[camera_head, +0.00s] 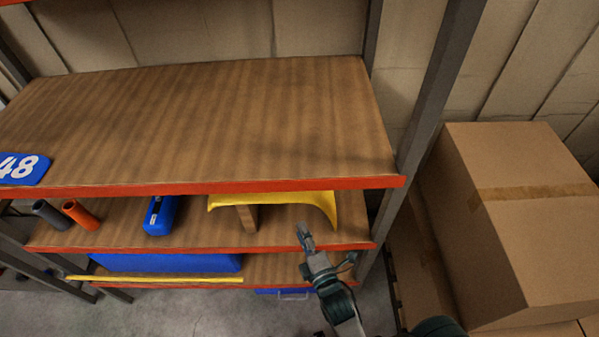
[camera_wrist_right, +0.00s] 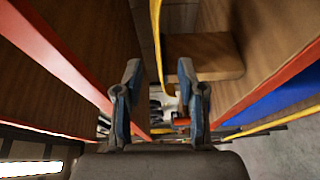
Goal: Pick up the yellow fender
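The yellow fender (camera_head: 290,198) is a thin curved piece on the middle shelf, propped on a wooden block (camera_head: 247,217), its right end bending down. In the right wrist view, the fender (camera_wrist_right: 157,35) shows as a narrow yellow strip, with the block (camera_wrist_right: 208,56) to its right. My right gripper (camera_head: 304,236) is at the shelf's front edge, just below the fender's right part. Its fingers (camera_wrist_right: 161,82) are open and apart, with the strip lined up between them in the picture. I see no contact. My left gripper is not in view.
The upper shelf's red edge (camera_head: 210,189) overhangs the fender. A blue object (camera_head: 160,215) and orange (camera_head: 80,214) and grey (camera_head: 51,214) grips lie left on the same shelf. A rack post (camera_head: 423,100) and cardboard box (camera_head: 525,230) stand to the right.

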